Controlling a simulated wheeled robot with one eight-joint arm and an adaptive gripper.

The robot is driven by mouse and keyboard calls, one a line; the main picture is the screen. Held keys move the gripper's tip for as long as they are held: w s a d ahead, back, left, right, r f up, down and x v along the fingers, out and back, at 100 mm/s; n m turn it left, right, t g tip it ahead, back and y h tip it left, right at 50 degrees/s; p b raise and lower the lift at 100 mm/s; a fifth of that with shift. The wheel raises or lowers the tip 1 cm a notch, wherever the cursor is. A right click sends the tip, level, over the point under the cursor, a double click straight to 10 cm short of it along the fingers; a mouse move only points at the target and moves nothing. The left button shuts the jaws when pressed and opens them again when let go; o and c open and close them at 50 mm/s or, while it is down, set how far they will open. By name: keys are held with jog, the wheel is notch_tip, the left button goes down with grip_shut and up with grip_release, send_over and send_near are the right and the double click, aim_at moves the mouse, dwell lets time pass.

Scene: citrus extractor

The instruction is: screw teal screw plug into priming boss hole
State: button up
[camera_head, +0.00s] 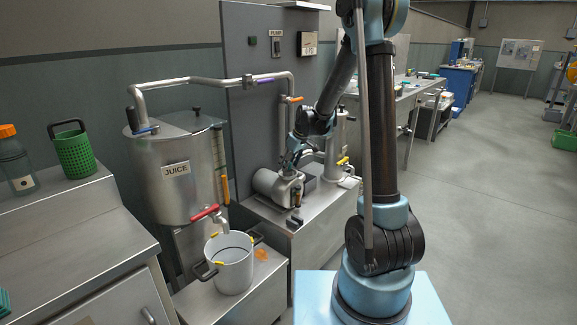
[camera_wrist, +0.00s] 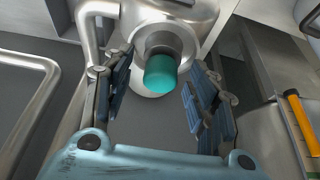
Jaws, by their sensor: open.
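The teal screw plug (camera_wrist: 160,75) stands at the mouth of the grey priming boss (camera_wrist: 158,42) on a rounded metal pump body. It points towards the wrist camera. How deep it sits in the hole I cannot tell. My gripper (camera_wrist: 160,92) is open, with one blue-padded finger on each side of the plug and a visible gap to both. In the head view my gripper (camera_head: 289,163) is small and dark, just above the metal pump (camera_head: 274,186). The plug cannot be made out in the head view.
A bent metal pipe (camera_head: 290,120) rises behind the pump along the grey panel (camera_head: 255,55). A juice tank (camera_head: 178,195) and a white pot (camera_head: 232,270) stand to the left. An orange-handled part (camera_wrist: 300,120) shows at right in the wrist view. The floor at right is open.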

jog(key=shift+w+f, duration=0.1)
jog(key=shift+f, duration=0.15)
jog(key=shift+c, duration=0.6)
jog(key=c, duration=1)
jog(key=shift+c, duration=0.2)
jog(key=shift+m+t, duration=0.3)
jog(key=shift+m, duration=0.6)
jog(key=shift+m+h, duration=0.5)
jog(key=shift+m, duration=0.3)
